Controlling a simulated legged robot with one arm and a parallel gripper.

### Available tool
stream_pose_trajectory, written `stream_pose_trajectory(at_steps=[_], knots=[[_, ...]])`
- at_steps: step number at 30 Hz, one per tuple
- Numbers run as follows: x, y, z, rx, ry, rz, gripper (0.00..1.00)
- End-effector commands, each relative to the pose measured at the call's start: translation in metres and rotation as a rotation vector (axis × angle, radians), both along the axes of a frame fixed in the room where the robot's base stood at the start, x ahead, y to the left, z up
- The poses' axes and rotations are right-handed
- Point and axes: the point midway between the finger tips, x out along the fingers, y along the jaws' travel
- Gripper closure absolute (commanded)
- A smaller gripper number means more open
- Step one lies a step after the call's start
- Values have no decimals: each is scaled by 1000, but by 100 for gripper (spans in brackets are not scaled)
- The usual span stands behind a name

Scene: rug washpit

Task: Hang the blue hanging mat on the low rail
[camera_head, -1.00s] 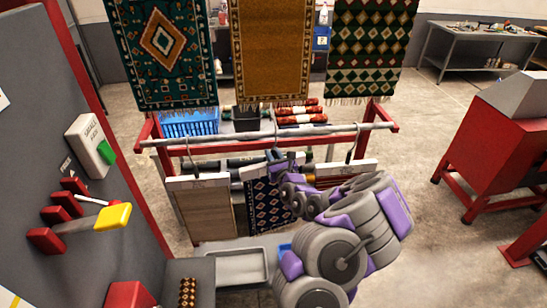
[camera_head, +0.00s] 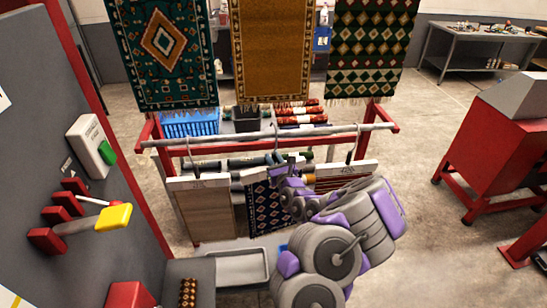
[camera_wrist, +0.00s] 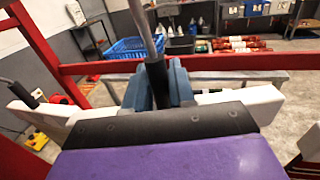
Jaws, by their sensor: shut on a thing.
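The blue hanging mat (camera_head: 265,210), dark blue with small light diamonds, hangs upright below the low rail (camera_head: 230,138), between two other hung mats. My gripper (camera_head: 284,166) is in front of its top and hides part of it. In the wrist view my gripper (camera_wrist: 158,88) is shut on the dark sleeve (camera_wrist: 156,72) of the hanger's hook stem. The white hanger bar (camera_wrist: 262,100) shows behind the jaws. The hook (camera_head: 275,138) reaches up to the rail; whether it rests on the rail I cannot tell.
A beige mat (camera_head: 208,215) hangs close on the left and a striped mat (camera_head: 335,183) close on the right. Larger rugs (camera_head: 270,50) hang above. A grey tray (camera_head: 240,267) lies below. A grey panel (camera_head: 60,150) with a yellow-handled tool (camera_head: 115,217) stands at left.

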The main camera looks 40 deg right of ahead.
Motion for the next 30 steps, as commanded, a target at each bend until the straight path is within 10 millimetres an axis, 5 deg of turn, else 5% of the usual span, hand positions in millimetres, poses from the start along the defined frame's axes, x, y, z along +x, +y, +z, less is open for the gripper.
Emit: stream_pose_trajectory(at_steps=[26,27,30], knots=[[0,0,-23,-1,-1,0,100],[0,0,-23,-1,-1,0,74],[0,0,-23,-1,-1,0,64]])
